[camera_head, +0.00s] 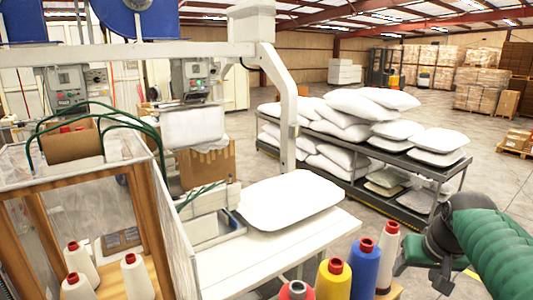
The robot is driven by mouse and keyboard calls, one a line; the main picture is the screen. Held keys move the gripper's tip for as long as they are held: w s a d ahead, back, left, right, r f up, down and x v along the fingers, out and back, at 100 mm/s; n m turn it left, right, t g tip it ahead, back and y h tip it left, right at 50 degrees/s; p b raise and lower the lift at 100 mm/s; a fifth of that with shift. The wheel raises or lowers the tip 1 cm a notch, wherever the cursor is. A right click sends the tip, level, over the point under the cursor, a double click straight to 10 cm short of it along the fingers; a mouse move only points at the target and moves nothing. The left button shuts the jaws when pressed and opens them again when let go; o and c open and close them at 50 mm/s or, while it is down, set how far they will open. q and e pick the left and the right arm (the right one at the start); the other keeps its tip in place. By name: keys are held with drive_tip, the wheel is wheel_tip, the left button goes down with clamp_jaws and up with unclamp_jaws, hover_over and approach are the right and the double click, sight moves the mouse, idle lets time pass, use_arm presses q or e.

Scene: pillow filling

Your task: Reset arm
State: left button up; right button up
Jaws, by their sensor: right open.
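My right gripper (422,268) is at the lower right, at the end of my arm in its green sleeve. It is dark, open and points down, with nothing seen between its fingers. It is just right of the thread cones and apart from the pillow. A white pillow (290,200) lies flat on the white work table (325,238) in the middle. My left gripper is not in view.
A filling machine (193,125) stands behind. A grey rack (400,205) holds several pillows. Open floor (492,205) lies to the right.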

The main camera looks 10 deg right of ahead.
drive_tip(key=s+a+f+n+b, duration=0.1)
drive_tip(key=s+a+f+b, duration=0.2)
drive_tip(key=f, duration=0.9)
drive_tip(key=s+a+f+n+g+y+b, duration=0.1)
drive_tip(key=s+a+f+b, duration=0.2)
drive_tip(key=s+a+f, duration=0.3)
drive_tip(key=s+a+f+n+g+y+b, duration=0.1)
drive_tip(key=s+a+f, duration=0.4)
drive_tip(key=a+f, duration=0.5)
wheel_tip(320, 180, down, 8)
drive_tip(key=shift+f+n+b, duration=0.25)
drive_tip(key=shift+n+b, duration=0.35)
drive_tip(key=shift+b, duration=0.6)
